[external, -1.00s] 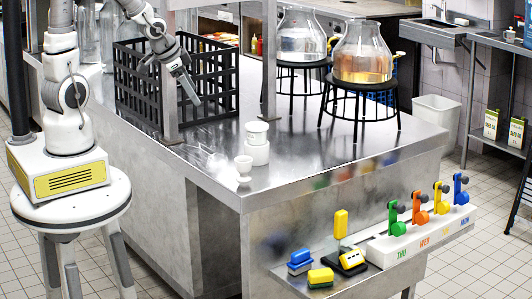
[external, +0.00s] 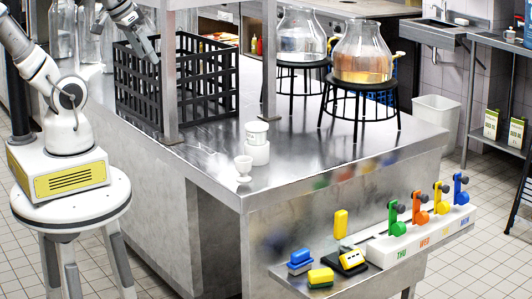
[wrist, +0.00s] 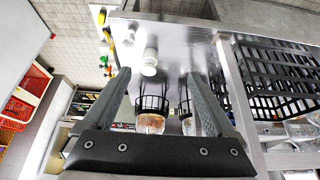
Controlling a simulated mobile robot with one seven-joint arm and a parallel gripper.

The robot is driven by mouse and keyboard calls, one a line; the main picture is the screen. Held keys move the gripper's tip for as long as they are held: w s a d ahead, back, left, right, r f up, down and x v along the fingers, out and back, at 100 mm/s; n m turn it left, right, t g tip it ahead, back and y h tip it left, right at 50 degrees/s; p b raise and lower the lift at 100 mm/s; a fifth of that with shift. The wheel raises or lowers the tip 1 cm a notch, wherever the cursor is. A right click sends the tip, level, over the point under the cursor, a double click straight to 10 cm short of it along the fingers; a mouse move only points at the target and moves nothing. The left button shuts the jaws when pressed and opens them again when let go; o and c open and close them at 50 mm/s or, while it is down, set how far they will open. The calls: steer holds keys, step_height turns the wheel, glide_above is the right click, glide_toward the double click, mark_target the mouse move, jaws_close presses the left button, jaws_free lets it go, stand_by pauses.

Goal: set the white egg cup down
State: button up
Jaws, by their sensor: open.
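The white egg cup (external: 243,167) stands upright on the metal counter (external: 320,165), close to its front left edge, with nothing holding it. My gripper (external: 153,58) is open and empty in the air, up and to the left of the cup, in front of the black crate. The wrist view shows its two fingers (wrist: 157,74) spread wide with nothing between them.
A squat white two-part piece (external: 257,144) stands just behind the cup. A black crate (external: 205,80) and a metal post (external: 169,85) are near my gripper. Glass jars on black stands (external: 360,90) are at the back. The counter's front right is clear.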

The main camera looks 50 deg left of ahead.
steer(key=m+g+y+b, duration=0.2)
steer(key=m+g+b, duration=0.3)
steer(key=m, duration=1.4)
glide_above(243, 168)
steer(key=w+d, duration=0.1)
step_height(243, 168, down, 16)
steer(key=shift+g, duration=0.3)
steer(key=f, duration=0.4)
steer(key=a+f, duration=0.1)
steer(key=f, duration=0.6)
steer(key=shift+w+a+f+p, duration=0.15)
steer(key=shift+a+f+p, duration=0.15)
steer(key=shift+f, duration=0.05)
steer(key=shift+a+f, duration=0.2)
steer(key=shift+f, duration=0.7)
steer(key=shift+a+f, duration=0.25)
steer(key=shift+f, duration=0.65)
steer(key=shift+a+f, duration=0.2)
steer(key=shift+f, duration=0.7)
jaws_close()
